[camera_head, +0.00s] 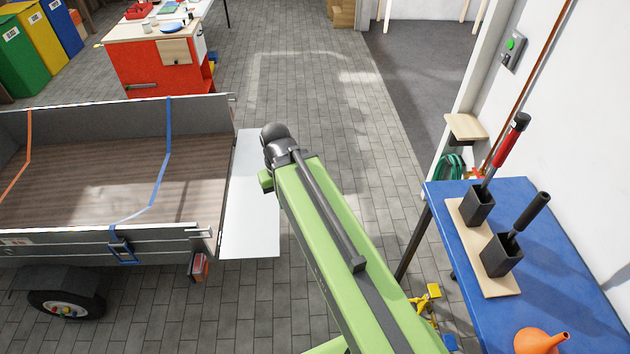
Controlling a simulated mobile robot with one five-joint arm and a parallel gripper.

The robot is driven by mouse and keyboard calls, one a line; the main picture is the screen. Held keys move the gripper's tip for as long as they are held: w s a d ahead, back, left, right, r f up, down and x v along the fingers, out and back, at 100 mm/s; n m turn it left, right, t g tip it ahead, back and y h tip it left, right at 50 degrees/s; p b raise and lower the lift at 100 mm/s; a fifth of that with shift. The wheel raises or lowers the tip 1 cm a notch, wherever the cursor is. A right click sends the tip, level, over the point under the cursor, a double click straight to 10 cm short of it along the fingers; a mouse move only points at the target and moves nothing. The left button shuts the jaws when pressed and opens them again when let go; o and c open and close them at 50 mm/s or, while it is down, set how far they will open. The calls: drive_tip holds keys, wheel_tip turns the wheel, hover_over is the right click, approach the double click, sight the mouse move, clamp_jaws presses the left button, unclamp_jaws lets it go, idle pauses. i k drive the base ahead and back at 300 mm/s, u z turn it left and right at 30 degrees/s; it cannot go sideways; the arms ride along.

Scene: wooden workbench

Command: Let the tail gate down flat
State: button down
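The trailer (110,230) stands at the left, with a wooden bed floor (110,185) between grey side walls. Its tail gate (248,215) is a pale, smooth panel at the right end of the bed. It is folded outward and looks roughly level with the bed floor; its exact angle is hard to tell. My green arm reaches from the bottom right to the gate's right side and covers part of it. The arm ends in a dark rounded joint over the gate's far right edge. My gripper is hidden beyond or below that joint, so any contact cannot be seen.
A blue table (560,230) with tools in black holders (500,255) and an orange funnel (540,341) stands at the right. Blue (168,140) and orange (29,140) straps cross the bed. A red cabinet (150,70) stands behind. Paved floor (330,110) beyond my arm is clear.

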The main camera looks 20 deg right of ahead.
sight(251, 231)
drive_tip(key=u, duration=0.45)
drive_tip(key=k, duration=0.25)
drive_tip(key=z, duration=0.6)
drive_tip(key=i, duration=1.55)
drive_tip(key=u, duration=1.25)
drive_tip(key=i, duration=0.85)
drive_tip(key=u, duration=0.55)
